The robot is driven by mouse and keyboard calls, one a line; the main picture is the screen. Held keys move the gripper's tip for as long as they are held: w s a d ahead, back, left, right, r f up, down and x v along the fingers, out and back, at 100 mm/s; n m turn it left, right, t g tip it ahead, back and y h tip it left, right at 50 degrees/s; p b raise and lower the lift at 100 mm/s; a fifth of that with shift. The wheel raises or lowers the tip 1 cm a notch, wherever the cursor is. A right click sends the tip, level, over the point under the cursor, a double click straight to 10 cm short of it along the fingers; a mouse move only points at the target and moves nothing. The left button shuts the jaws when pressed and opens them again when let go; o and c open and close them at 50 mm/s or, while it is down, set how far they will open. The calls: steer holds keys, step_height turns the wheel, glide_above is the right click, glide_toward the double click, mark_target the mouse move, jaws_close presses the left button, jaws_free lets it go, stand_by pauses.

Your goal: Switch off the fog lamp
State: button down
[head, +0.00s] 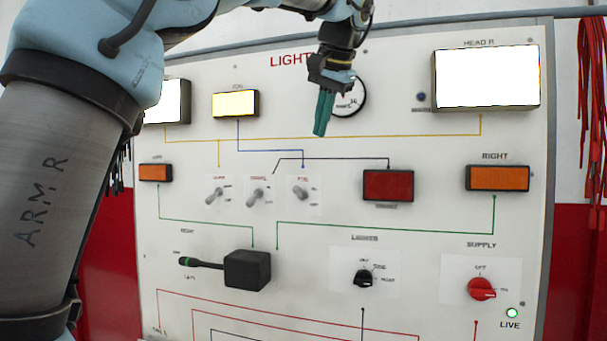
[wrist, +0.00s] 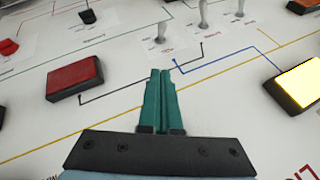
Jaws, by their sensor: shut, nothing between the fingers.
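The fog lamp (head: 235,104) is lit pale yellow at the panel's upper left; it also shows lit in the wrist view (wrist: 299,84). A blue line runs from it to the fog toggle switch (head: 300,191), the rightmost of three small toggles in the head view. In the wrist view the fog toggle (wrist: 160,33) stands just beyond my fingertips, with a gap between. My gripper (head: 320,132) has green fingers, shut and empty, in front of the panel above the toggles. The fingers also show together in the wrist view (wrist: 161,73).
Two other toggles (head: 257,192) (head: 215,192) stand close beside the fog toggle. A red lamp (head: 388,186) is to the right. Both head lamps (head: 487,77) (head: 168,101) are lit white. A black lever box (head: 247,270), black knob (head: 364,278) and red supply knob (head: 481,288) sit lower.

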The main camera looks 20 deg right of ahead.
mark_target(313, 157)
steer(key=p+x, duration=0.1)
steer(key=x, duration=0.7)
steer(key=shift+w+a+f+p, duration=0.1)
steer(key=shift+f+p, duration=0.05)
steer(key=shift+p, duration=0.15)
steer(key=f, duration=0.1)
steer(key=a+f, duration=0.1)
steer(key=shift+w+a+f+p, duration=0.2)
steer(key=shift+a+f+p, duration=0.05)
steer(key=shift+f+p, duration=0.1)
steer(key=shift+a+f, duration=0.25)
steer(key=shift+f, duration=0.3)
steer(key=shift+f+b, duration=0.15)
steer(key=shift+b, duration=0.2)
steer(key=shift+f+b, duration=0.15)
steer(key=shift+b, duration=0.3)
steer(key=shift+a, duration=0.1)
